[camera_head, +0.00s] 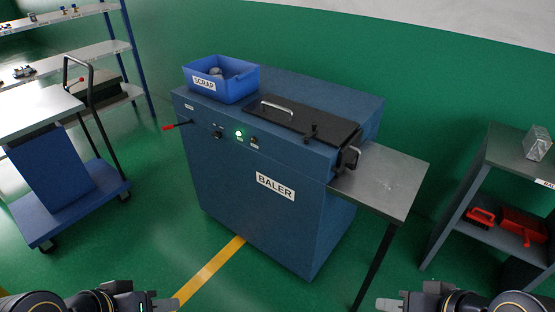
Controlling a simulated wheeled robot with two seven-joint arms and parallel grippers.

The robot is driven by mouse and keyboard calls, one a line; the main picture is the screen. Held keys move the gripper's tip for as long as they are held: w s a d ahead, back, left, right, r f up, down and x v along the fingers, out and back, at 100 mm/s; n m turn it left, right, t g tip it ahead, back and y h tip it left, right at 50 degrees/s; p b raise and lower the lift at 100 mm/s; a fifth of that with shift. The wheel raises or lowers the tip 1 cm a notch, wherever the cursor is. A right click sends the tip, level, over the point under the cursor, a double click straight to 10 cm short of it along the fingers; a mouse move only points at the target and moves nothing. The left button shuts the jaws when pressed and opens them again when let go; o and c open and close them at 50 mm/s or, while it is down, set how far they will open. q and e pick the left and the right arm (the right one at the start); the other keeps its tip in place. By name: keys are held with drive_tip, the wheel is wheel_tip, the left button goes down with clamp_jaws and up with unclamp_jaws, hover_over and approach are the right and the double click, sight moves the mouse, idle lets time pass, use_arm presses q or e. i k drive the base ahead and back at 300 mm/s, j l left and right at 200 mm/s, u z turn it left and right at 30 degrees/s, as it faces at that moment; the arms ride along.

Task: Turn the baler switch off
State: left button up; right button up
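The blue baler (255,215) stands in the middle of the head view, with a white BALER label on its front. A small black switch (217,134) sits at the upper left of the front panel, with tiny marks above it that are too small to read. To its right a round green light (239,133) glows, and a black control (254,141) is beside that. My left gripper (160,304) is at the bottom left edge and my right gripper (392,304) at the bottom right edge. Both are well apart from the baler, and their finger openings are not clear.
A red-tipped lever (177,126) sticks out left of the panel. A blue SCRAP bin (222,81) and a dark lid (300,118) are on top. A grey side table (385,182) juts out right. A cart (75,205) stands left and a shelf (505,160) right.

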sight(217, 134)
drive_tip(key=i+j+u, duration=0.15)
drive_tip(key=i+j, duration=0.15)
drive_tip(key=i, duration=0.2)
drive_tip(key=i+j+u, duration=0.1)
drive_tip(key=i+j, duration=0.2)
drive_tip(key=i, duration=0.2)
drive_tip(key=i+j+u, duration=0.15)
drive_tip(key=i, duration=0.35)
drive_tip(key=i+j+u, duration=0.1)
drive_tip(key=i+j, duration=0.15)
drive_tip(key=i, duration=0.25)
